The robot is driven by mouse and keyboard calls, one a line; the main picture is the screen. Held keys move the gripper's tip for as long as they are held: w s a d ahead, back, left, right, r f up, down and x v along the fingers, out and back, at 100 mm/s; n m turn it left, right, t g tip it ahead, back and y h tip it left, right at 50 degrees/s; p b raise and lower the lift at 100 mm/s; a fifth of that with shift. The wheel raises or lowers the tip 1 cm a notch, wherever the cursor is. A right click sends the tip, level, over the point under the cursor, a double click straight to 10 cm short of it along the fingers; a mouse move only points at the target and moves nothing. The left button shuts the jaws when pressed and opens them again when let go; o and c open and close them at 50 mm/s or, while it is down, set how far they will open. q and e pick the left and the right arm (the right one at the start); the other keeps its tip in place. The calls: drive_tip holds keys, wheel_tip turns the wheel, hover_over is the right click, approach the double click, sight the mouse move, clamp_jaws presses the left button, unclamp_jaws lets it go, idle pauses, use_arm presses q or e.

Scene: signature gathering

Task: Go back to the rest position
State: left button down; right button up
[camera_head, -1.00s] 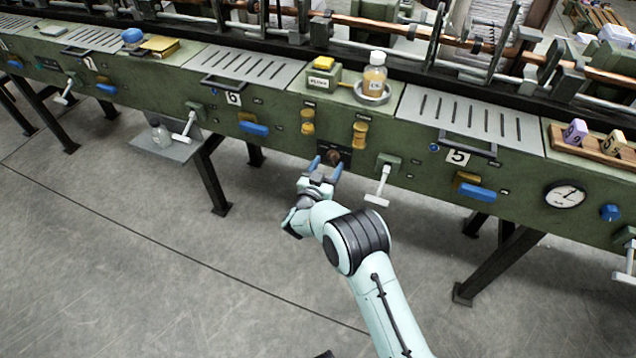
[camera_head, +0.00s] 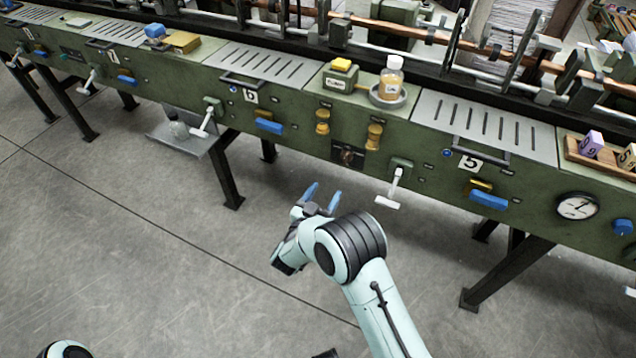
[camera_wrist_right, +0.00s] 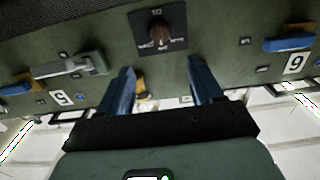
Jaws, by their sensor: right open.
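My right gripper (camera_head: 322,196) is open and empty, with two blue fingers apart. In the head view it is in front of and below the green machine's front panel (camera_head: 290,118), over the grey floor. In the right wrist view the gripper (camera_wrist_right: 163,90) points at the panel, with a gap to it. The brown knob on its dark plate (camera_wrist_right: 158,32) lies beyond the fingertips; the knob also shows in the head view (camera_head: 347,156). At the lower left corner of the head view a light rounded part of my own body shows.
A white T-shaped handle (camera_head: 391,190) sticks out right of my gripper. Another handle (camera_head: 203,122) is to the left above a small grey shelf (camera_head: 165,133). A bottle (camera_head: 389,80) stands in a round dish on the machine top. The floor (camera_head: 180,240) in front is clear.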

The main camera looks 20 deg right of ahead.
drive_tip(key=s+a+f+n+g+y+p, duration=0.3)
drive_tip(key=s+f+n+g+y+p, duration=0.2)
drive_tip(key=s+f+y+p, duration=0.85)
use_arm(q)
wheel_tip(320, 180, up, 14)
drive_tip(key=g, duration=0.1)
drive_tip(key=shift+s+d+p, duration=0.25)
drive_tip(key=shift+p, duration=0.15)
use_arm(e)
drive_tip(key=s+a+g+y, duration=0.2)
drive_tip(key=s+a+g, duration=0.1)
drive_tip(key=s, duration=0.8)
drive_tip(key=s+a+g+y, duration=0.2)
drive_tip(key=s+a+g, duration=0.2)
drive_tip(key=s, duration=0.8)
drive_tip(key=shift+s+a+n+g, duration=0.15)
drive_tip(key=shift+a+n+g, duration=0.2)
drive_tip(key=shift+a, duration=0.65)
use_arm(q)
drive_tip(key=shift+f, duration=0.1)
